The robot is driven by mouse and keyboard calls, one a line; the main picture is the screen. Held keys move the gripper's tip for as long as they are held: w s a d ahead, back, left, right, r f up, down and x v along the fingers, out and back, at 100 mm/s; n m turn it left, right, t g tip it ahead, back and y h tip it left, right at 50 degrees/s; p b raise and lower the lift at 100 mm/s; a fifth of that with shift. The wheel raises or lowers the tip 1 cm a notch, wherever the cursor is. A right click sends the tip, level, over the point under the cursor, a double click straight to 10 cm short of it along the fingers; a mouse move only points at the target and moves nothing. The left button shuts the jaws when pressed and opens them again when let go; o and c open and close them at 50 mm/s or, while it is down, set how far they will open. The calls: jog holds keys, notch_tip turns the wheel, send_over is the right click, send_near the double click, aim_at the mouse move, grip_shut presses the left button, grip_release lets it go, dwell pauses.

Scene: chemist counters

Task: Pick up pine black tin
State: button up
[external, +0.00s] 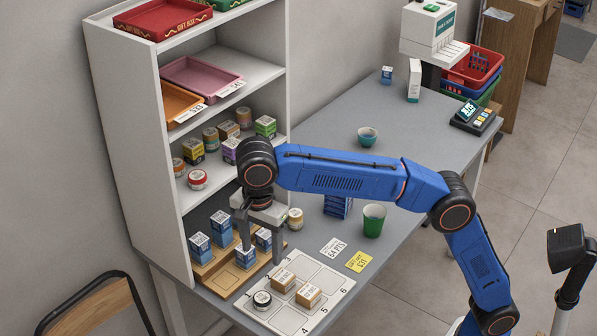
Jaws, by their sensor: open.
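A round tin with a black rim and a pale label (262,300) sits at the near left corner of a white numbered tray (316,272). It is the one black tin I can make out; its lettering is too small to read as pine. My gripper (261,254) points down with its fingers apart, beyond that tin, over the wooden stepped stand. A small blue box (246,258) is close to the left finger; I cannot tell whether they touch. No held object shows between the fingers.
More blue boxes (200,246) stand on the wooden stand (218,278). Two brown boxes (308,295) are on the numbered tray. A green cup (373,221) stands to the right. The white shelf (130,130) with tins and boxes rises at the left. The far counter is mostly clear.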

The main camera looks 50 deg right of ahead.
send_over(263, 297)
jog(key=f, duration=1.2)
jog(key=shift+d+f, duration=0.3)
jog(key=shift+f, duration=0.05)
jog(key=shift+a+f, duration=0.15)
jog(key=shift+f, duration=1.2)
jog(key=shift+a+f, duration=0.15)
jog(key=shift+f, duration=1.15)
jog(key=c, duration=1.1)
